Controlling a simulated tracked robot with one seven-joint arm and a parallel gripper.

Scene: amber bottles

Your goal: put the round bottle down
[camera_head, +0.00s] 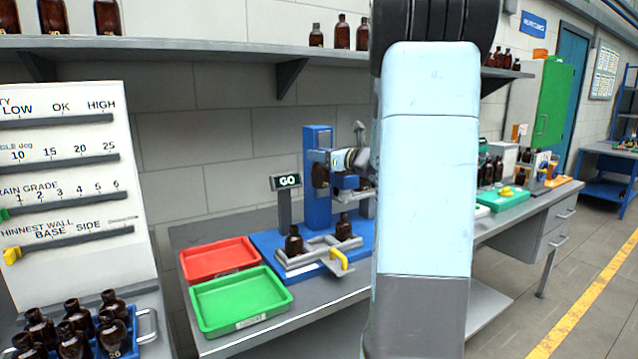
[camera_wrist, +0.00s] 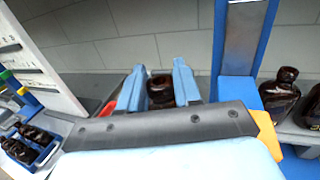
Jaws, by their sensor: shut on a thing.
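My gripper (camera_wrist: 160,78) is shut on a dark brown bottle (camera_wrist: 160,92), which sits between its two light blue fingers in the wrist view. In the head view the held bottle (camera_head: 320,175) shows in front of the blue column (camera_head: 318,215), raised above the fixture (camera_head: 318,255). My arm hides part of this area. Its lower end is mostly hidden in the wrist view. Two other brown bottles, left (camera_head: 294,241) and right (camera_head: 344,227), stand upright at the grey fixture on the blue base. I cannot tell the held bottle's exact shape.
A red tray (camera_head: 187,272) and a green tray (camera_head: 198,318) lie empty on the bench left of the blue base. A blue crate (camera_head: 135,325) of several bottles stands at lower left. A GO sign (camera_head: 286,181) stands near the column. A shelf (camera_head: 200,43) runs overhead.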

